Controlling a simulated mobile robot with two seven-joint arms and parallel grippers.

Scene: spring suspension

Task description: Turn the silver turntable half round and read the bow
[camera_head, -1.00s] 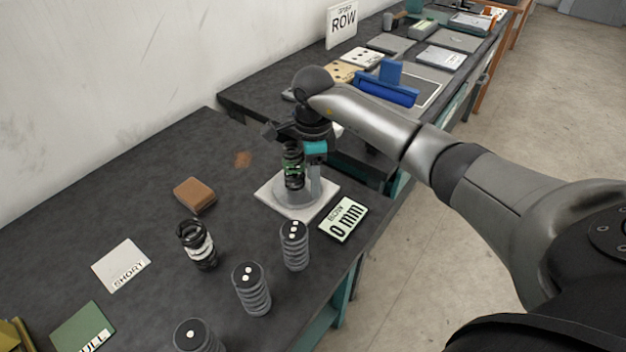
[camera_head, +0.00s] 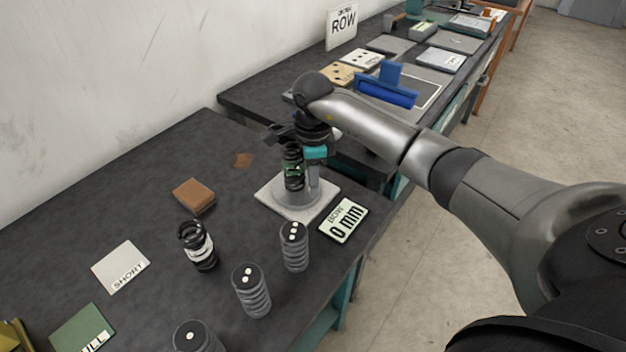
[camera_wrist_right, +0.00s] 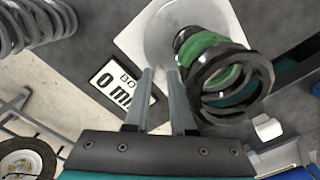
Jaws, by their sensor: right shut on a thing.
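The silver turntable (camera_head: 292,197) is a grey disc on a white square base (camera_head: 272,202). A dark coil spring with a green band (camera_head: 293,170) stands upright on it; in the right wrist view the spring (camera_wrist_right: 235,85) is right of my fingers. My right gripper (camera_head: 313,196) points down at the turntable's right side. In the wrist view its fingers (camera_wrist_right: 160,72) are close together at the disc's (camera_wrist_right: 165,40) edge; the exact part held is hidden. The bow display (camera_head: 344,220) beside the base reads "0 mm". My left gripper is out of view.
A black-and-white spring (camera_head: 198,245), brown block (camera_head: 194,195) and SHORT card (camera_head: 121,267) lie left. A blue holder (camera_head: 388,88) is on the far table.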

